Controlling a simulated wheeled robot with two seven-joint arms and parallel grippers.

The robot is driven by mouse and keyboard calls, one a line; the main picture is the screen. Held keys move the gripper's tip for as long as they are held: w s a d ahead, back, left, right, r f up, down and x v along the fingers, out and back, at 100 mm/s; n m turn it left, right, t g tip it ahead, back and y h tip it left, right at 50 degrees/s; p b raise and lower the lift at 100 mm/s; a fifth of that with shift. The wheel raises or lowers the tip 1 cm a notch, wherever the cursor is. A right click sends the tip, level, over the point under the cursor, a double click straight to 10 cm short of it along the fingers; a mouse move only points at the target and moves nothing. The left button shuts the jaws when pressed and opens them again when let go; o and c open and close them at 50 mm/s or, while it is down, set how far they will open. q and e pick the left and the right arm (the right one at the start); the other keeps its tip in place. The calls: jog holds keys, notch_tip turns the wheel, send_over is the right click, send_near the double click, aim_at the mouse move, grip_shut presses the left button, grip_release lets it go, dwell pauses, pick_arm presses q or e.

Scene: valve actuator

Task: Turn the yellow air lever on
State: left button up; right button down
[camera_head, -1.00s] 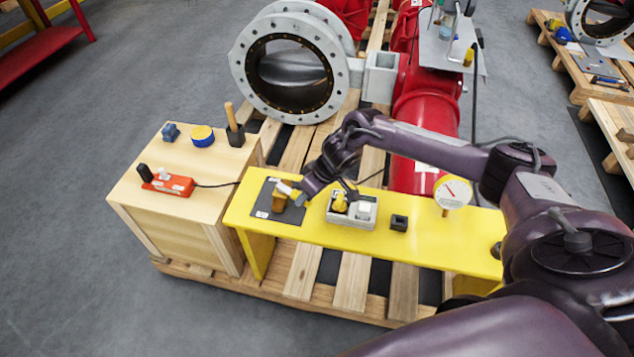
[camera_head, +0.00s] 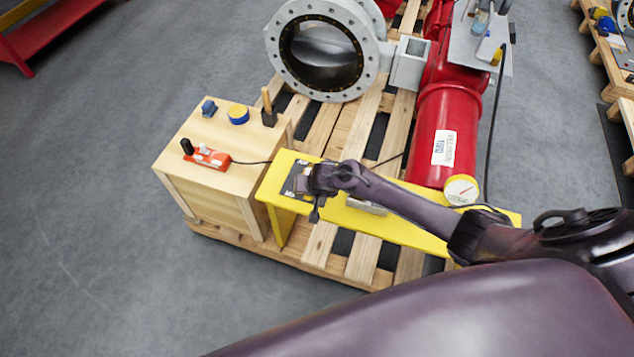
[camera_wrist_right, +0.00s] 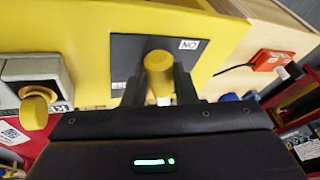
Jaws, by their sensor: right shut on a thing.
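The yellow air lever (camera_wrist_right: 158,70) stands on a dark plate (camera_wrist_right: 122,52) marked "ON" in the right wrist view. My right gripper (camera_wrist_right: 160,88) has its two dark fingers on either side of the lever and is shut on it. In the head view my right gripper (camera_head: 318,188) is over the dark plate (camera_head: 291,180) at the left end of the yellow bench (camera_head: 400,229), and it hides the lever there. My left gripper is not in view.
A grey box with a yellow knob (camera_wrist_right: 36,108) is left of the gripper in the wrist view. A round gauge (camera_head: 461,190) and red pipe (camera_head: 447,130) stand behind the bench.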

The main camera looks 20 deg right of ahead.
jog(key=shift+w+a+m+h, duration=0.2)
jog(key=shift+a+m+h, duration=0.05)
jog(key=shift+a+m, duration=0.25)
jog(key=shift+w+a+m+h, duration=0.15)
jog(key=shift+a+m+h, duration=0.15)
jog(key=shift+m, duration=0.3)
jog(key=shift+w+a+m+h, duration=0.35)
jog(key=shift+w+a+m, duration=0.05)
jog(key=shift+m, duration=0.4)
jog(key=c, duration=1.2)
grip_release()
jog(key=shift+o, duration=0.2)
jog(key=v, duration=0.7)
jog(key=shift+r+p, duration=0.4)
jog(key=shift+s+a, duration=0.1)
